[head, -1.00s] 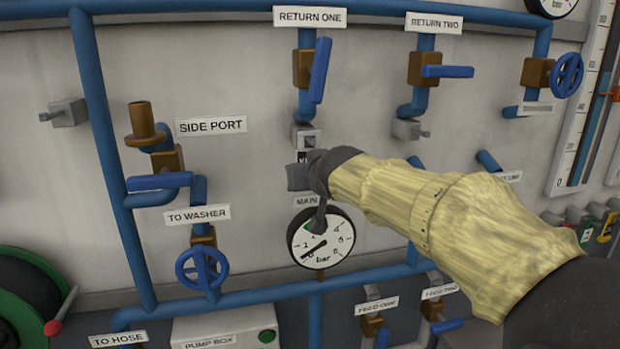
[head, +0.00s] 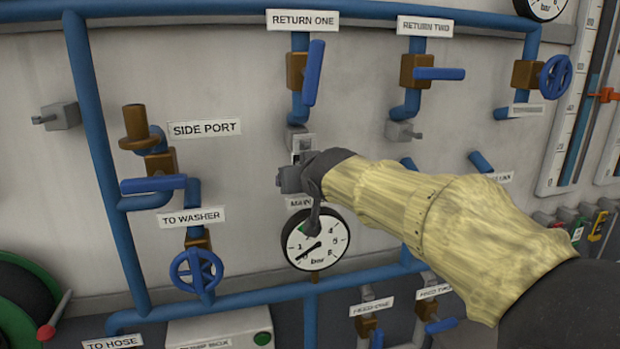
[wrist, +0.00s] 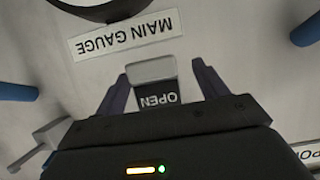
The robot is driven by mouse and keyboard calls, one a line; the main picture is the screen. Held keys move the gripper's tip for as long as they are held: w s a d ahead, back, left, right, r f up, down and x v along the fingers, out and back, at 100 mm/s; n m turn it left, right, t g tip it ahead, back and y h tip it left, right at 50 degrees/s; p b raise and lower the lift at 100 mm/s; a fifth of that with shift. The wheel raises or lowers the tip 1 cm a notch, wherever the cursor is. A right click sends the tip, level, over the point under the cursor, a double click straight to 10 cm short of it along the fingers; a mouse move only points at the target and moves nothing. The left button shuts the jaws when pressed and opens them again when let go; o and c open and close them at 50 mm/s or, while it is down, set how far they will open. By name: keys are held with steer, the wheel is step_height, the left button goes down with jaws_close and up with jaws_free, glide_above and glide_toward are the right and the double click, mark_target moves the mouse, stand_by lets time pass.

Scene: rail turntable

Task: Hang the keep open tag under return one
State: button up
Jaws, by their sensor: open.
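The keep open tag shows in the wrist view (wrist: 158,96) as a dark plate with upside-down "OPEN" lettering and a pale end; its other end is hidden by my gripper's body. In the head view its upper part (head: 302,146) shows just under the grey hook block (head: 296,132) below the RETURN ONE valve (head: 297,70), and appears to hang there. My gripper (wrist: 158,80) is open, one finger on each side of the tag, with visible gaps. In the head view my gripper (head: 290,180) covers the tag's lower part.
The main gauge (head: 316,240) sits just below my gripper. The blue RETURN ONE lever (head: 314,73) slants down above it. Another hook (head: 403,132) under RETURN TWO is empty. The SIDE PORT valve (head: 158,160) stands to the left, with bare wall between.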

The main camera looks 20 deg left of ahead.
steer(key=b+v, duration=0.5)
steer(key=v, duration=1.2)
steer(key=shift+s, duration=0.15)
steer(key=w+d+f+m+g+h, duration=0.1)
steer(key=d+f+h, duration=0.1)
steer(key=d+f, duration=0.5)
steer(key=w+d+f+m+g+h, duration=0.1)
steer(key=w+d+f+g, duration=0.15)
steer(key=f, duration=0.85)
steer(key=w+d+f+m+h, duration=0.1)
steer(key=d+f+h, duration=0.1)
steer(key=d+f, duration=0.45)
steer(key=s+d+f+m+g, duration=0.1)
steer(key=s+d+f, duration=0.2)
steer(key=f, duration=0.3)
steer(key=s+d+f+m+g+h, duration=0.1)
steer(key=s+d+f+g, duration=0.1)
steer(key=s+d+f, duration=0.2)
steer(key=s+d+f+m+g+h, duration=0.1)
steer(key=s+d+f+g, duration=0.1)
steer(key=s+f, duration=0.4)
step_height(320, 180, down, 5)
steer(key=shift+d+r+b, duration=0.25)
steer(key=shift+d+b, duration=0.05)
steer(key=shift+d, duration=0.55)
